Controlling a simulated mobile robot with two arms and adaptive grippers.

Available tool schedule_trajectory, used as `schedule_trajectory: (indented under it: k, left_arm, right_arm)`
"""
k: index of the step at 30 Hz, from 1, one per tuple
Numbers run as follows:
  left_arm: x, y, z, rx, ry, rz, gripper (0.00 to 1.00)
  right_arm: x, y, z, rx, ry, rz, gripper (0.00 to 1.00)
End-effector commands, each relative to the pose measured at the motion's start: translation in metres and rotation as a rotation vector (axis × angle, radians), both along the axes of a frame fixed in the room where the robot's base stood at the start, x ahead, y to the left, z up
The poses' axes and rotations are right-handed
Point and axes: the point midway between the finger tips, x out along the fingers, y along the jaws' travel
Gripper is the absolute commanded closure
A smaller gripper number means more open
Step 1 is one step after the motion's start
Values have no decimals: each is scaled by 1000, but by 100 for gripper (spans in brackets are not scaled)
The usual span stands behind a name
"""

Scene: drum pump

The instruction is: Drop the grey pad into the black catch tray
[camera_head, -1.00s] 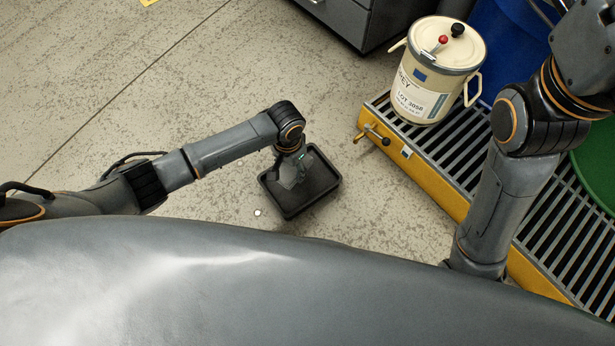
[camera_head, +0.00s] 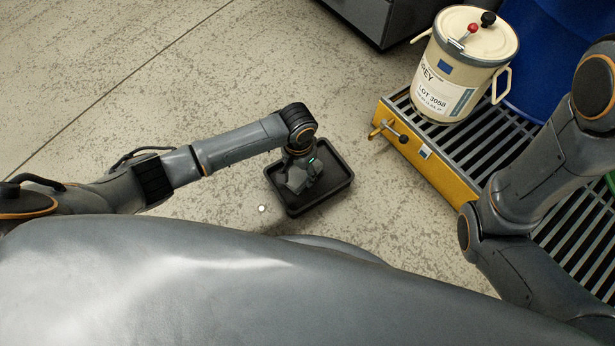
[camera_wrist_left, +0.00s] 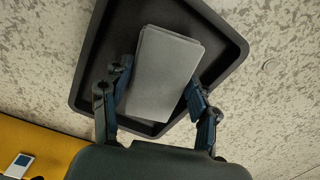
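The black catch tray (camera_head: 345,183) sits on the floor near the middle of the head view. My left gripper (camera_head: 300,178) points down over it. In the left wrist view the grey pad (camera_wrist_left: 162,75) lies between the two fingers of my left gripper (camera_wrist_left: 160,88), with a fingertip at each long edge. The gap between pad and tray floor is hard to judge. My right arm is at the right of the head view; its gripper is out of frame.
A yellow platform (camera_head: 440,168) with a grey grating stands right of the tray. A cream canister (camera_head: 455,75) with a red-knobbed lever sits on it, beside a blue drum (camera_head: 550,70). A dark cabinet (camera_head: 375,15) is at the back. Floor left of the tray is clear.

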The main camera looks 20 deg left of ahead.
Motion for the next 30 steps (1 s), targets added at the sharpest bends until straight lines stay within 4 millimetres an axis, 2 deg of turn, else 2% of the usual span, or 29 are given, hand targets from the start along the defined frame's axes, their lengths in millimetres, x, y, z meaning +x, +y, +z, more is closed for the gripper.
schedule_trajectory:
  k: [1, 2, 14, 17, 24, 30]
  left_arm:
    - [0, 0, 0, 0, 0, 0, 24]
    - [0, 0, 0, 0, 0, 0, 18]
    - [0, 0, 4, 0, -1, 1, 18]
    - [1, 0, 16, -1, -3, 1, 18]
    - [1, 0, 67, -1, -5, 0, 18]
    - [1, 0, 103, 0, -3, 0, 18]
  right_arm:
    - [0, 0, 0, 0, 0, 0, 60]
    - [0, 0, 0, 0, 0, 0, 60]
    - [1, 0, 0, 1, 3, 0, 60]
    - [1, 0, 0, 0, 2, 0, 60]
    - [1, 0, 0, 1, 1, 0, 60]
    - [1, 0, 0, 1, 1, 0, 60]
